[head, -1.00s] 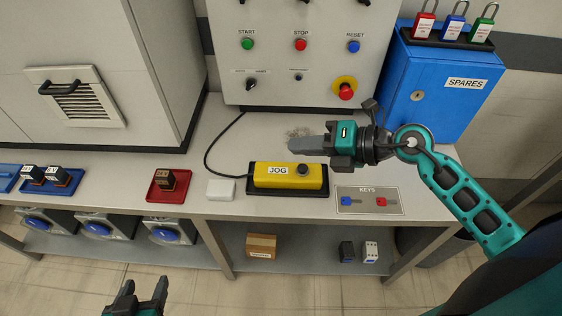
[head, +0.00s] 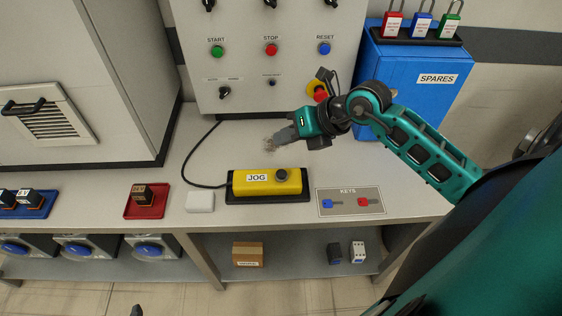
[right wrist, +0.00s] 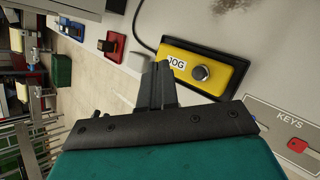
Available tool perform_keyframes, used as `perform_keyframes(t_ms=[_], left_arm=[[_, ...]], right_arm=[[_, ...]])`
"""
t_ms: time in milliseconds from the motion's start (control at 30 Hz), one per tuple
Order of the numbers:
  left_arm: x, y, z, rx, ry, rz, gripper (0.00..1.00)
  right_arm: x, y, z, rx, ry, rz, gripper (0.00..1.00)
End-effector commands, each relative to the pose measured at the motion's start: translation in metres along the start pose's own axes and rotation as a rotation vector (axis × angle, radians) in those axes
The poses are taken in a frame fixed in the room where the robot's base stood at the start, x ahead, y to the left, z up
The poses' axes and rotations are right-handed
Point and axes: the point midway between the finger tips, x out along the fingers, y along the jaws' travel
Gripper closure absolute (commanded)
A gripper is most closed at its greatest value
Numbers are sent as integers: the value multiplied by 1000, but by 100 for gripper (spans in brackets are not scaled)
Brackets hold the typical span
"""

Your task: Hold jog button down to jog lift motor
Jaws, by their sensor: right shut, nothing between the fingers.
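The yellow jog box (head: 254,188), labelled JOG, lies on a black base on the bench. Its dark round button (head: 281,174) stands up at the right end and looks unpressed. In the right wrist view the jog box (right wrist: 180,54) and button (right wrist: 200,73) show beyond my fingers. My right gripper (head: 284,137) is shut and empty. In the head view it appears above and behind the button, clear of it. Its fingers (right wrist: 162,84) also show in the right wrist view. Only a dark tip of my left gripper (head: 136,311) shows at the bottom edge.
A control panel (head: 245,95) with START, STOP and RESET buttons stands behind. A blue SPARES cabinet (head: 412,92) is at the back right. A key mat (head: 349,206), a white block (head: 200,202) and a red tray (head: 132,210) lie around the box. A black cable runs behind it.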

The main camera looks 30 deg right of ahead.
Motion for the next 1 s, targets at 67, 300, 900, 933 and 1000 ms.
perform_keyframes(t_ms=[67, 300, 900, 933, 1000], left_arm=[[5, 0, 7, 0, 0, 0, 38], [21, 1, 32, 0, -2, 0, 38], [38, 14, 40, -13, 5, 31, 38], [38, 14, 40, -12, 6, 31, 38], [38, 14, 40, -11, 6, 31, 38]], right_arm=[[6, -4, -5, 1, 1, 0, 100], [27, -20, -20, 1, 1, 0, 100], [59, -43, -43, 1, 1, 1, 100], [59, -43, -43, 1, 1, 1, 100], [59, -43, -43, 1, 1, 1, 100]])
